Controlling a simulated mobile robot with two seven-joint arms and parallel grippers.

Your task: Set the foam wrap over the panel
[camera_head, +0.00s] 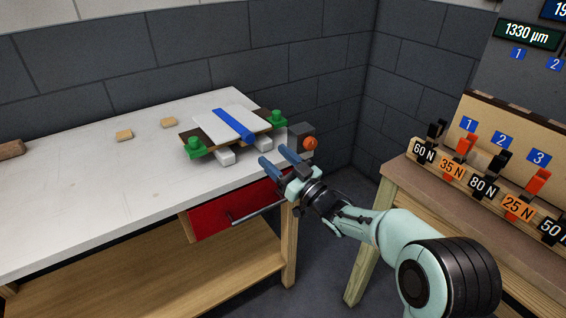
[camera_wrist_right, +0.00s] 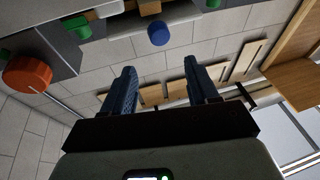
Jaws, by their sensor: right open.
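A brown panel (camera_head: 194,138) lies on the white bench near its right end, raised on light blocks. A white sheet (camera_head: 212,126), which looks like the foam wrap, lies flat over most of it. A blue bar (camera_head: 233,124) crosses the sheet; a round blue end (camera_wrist_right: 158,33) shows in the right wrist view. My right gripper (camera_head: 275,158) is open and empty, in front of the bench's right end and apart from the panel. Its two blue fingers (camera_wrist_right: 160,78) are spread in the wrist view. My left gripper is out of view.
Green knobs (camera_head: 194,144) flank the panel. A grey block with an orange knob (camera_head: 310,142) stands beside it. Two small wood blocks (camera_head: 124,135) lie behind left. A red drawer (camera_head: 228,212) sits under the bench. A clamp rack (camera_head: 483,183) stands right.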

